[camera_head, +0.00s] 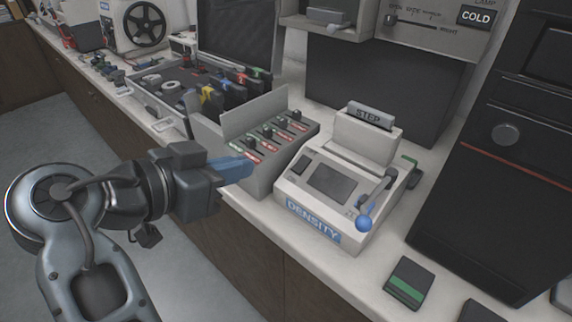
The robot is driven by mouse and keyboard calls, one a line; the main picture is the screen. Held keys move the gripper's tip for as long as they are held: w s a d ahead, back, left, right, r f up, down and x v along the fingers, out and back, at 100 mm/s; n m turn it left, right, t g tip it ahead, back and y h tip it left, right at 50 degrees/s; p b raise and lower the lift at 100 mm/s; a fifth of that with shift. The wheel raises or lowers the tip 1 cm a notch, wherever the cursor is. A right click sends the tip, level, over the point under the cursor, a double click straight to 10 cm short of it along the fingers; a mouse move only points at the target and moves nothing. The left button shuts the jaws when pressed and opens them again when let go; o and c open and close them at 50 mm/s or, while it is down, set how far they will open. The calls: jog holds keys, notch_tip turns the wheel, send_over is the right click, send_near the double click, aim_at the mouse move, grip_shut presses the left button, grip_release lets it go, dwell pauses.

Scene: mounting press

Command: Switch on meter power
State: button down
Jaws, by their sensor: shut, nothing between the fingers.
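The meter (322,203) is a pale box with a blue DENSITY label on its front and a dark screen (332,183). A small black switch-like part (303,166) sits left of the screen; its on or off position is too small to tell. My gripper (248,167) has blue fingers, shut and empty. It is in front of the grey switch box, left of the meter, apart from the meter in the picture; whether it touches the switch box I cannot tell.
The grey switch box (264,180) carries several black toggles with red and green labels. A STEP block (368,117) is at the meter's back. A black and green block (409,283) lies at the counter's front right. A tall black cabinet (500,190) closes the right side.

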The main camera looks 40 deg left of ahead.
jog(key=p, duration=0.2)
send_near(300, 166)
jog(key=w+r, duration=0.2)
jog(key=w, duration=0.2)
jog(key=f, duration=0.1)
jog(key=w+f, duration=0.1)
jog(key=shift+d+f, duration=0.15)
jog(key=shift+f, duration=0.2)
jog(key=shift+w+f, duration=0.25)
jog(key=shift+f, duration=0.4)
